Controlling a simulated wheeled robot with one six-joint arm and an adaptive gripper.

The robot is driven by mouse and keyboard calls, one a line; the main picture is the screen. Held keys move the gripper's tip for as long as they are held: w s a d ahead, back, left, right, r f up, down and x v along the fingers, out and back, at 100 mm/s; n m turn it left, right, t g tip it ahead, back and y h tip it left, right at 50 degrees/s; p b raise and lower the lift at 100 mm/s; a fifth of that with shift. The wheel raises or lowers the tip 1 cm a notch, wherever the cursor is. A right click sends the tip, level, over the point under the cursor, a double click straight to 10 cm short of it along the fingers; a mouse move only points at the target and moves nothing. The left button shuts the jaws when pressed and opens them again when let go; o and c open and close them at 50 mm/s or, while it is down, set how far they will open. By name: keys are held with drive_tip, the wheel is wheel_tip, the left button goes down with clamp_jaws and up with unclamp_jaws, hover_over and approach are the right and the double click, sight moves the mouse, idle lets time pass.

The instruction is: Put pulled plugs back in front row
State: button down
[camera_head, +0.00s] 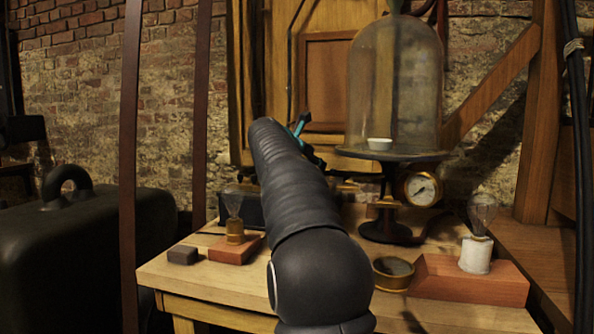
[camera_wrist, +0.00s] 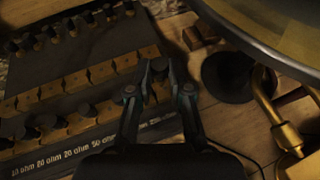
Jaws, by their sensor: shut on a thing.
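The dark plug box (camera_wrist: 70,52) fills the left of the wrist view, with brass blocks in rows and black plug heads along its back row. Its front row (camera_wrist: 82,112) has brass blocks and several black plugs above a strip of ohm labels. My gripper (camera_wrist: 158,72) is over the right end of this front area, shut on a small dark thing, apparently a plug; the fingers hide most of it. I cannot tell whether its tip touches the box.
A bell jar (camera_head: 394,85) on a pump plate with a gauge (camera_head: 421,188) stands right of my arm. A lamp on a wooden block (camera_head: 235,250), a small dark block (camera_head: 183,255), a brass ring (camera_head: 392,273) and a white-based lamp (camera_head: 476,254) stand on the table.

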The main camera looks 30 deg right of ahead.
drive_tip(key=f+b, duration=0.1)
drive_tip(key=b, duration=0.2)
drive_tip(key=w+f+n+t+b, duration=0.1)
drive_tip(key=b, duration=0.2)
drive_tip(key=shift+w+a+f, duration=0.1)
drive_tip(key=shift+w+f, duration=0.05)
drive_tip(key=shift+f, duration=0.15)
drive_tip(key=shift+f, duration=1.25)
idle(1.8)
drive_tip(key=c, duration=1)
unclamp_jaws()
drive_tip(key=v, duration=1.2)
drive_tip(key=shift+r, duration=0.1)
